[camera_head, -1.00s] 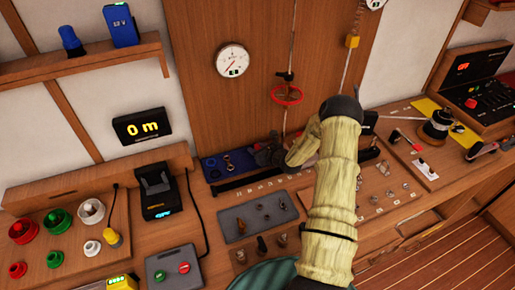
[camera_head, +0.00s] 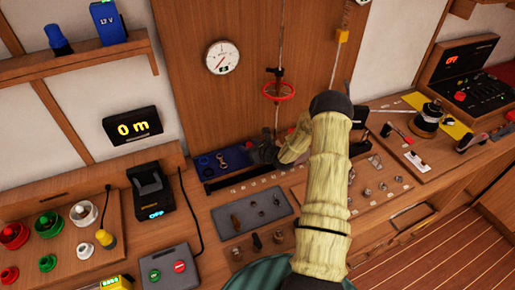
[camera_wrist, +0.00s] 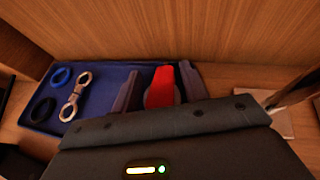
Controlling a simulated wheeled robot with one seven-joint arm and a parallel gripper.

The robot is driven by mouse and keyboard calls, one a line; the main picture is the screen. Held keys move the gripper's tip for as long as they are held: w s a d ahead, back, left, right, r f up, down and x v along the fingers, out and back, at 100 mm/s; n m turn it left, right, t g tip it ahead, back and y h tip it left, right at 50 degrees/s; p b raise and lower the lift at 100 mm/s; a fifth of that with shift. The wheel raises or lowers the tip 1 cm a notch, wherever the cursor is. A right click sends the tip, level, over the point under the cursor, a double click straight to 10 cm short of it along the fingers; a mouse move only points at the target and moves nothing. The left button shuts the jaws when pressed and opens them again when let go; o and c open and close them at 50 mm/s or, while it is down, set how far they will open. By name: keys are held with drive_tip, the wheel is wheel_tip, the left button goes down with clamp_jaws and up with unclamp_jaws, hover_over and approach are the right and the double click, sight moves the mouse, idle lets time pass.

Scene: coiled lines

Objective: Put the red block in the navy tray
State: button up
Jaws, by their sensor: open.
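The navy tray (camera_head: 207,168) lies on the bench against the wooden back panel, and its floor also shows in the wrist view (camera_wrist: 104,76). The red block (camera_wrist: 160,88) is between my two fingers in the wrist view, over the tray's right end. I cannot tell whether it rests on the tray floor, and its lower part is hidden by my gripper body. My gripper (camera_wrist: 159,84) is open, with one finger on each side of the block.
A red handwheel (camera_head: 278,90) hangs on a line above my gripper. A grey mat (camera_head: 254,212) with small parts lies in front. A black charger (camera_head: 150,190) stands left.

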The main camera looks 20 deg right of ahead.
drive_tip(key=shift+s+f+p, duration=0.25)
drive_tip(key=shift+s+p, duration=0.05)
drive_tip(key=shift+s+d, duration=0.1)
drive_tip(key=b+v, duration=0.1)
drive_tip(key=v, duration=0.4)
drive_tip(key=r+b+v, duration=0.1)
drive_tip(key=v, duration=0.5)
drive_tip(key=shift+r, duration=0.15)
drive_tip(key=s+a+r+n+g+y, duration=0.25)
drive_tip(key=s+a+n+g, duration=0.2)
drive_tip(key=a+n, duration=0.35)
drive_tip(key=s+a+r+n+g+y, duration=0.2)
drive_tip(key=s+a+r+n+g, duration=0.15)
drive_tip(key=s+a+n, duration=0.4)
drive_tip(key=s+r+n+g+h, duration=0.2)
drive_tip(key=s+r+n+h, duration=0.5)
drive_tip(key=n, duration=1)
drive_tip(key=shift+s+a+r+h, duration=0.35)
drive_tip(key=shift+s+a+h, duration=0.1)
drive_tip(key=shift+s, duration=0.75)
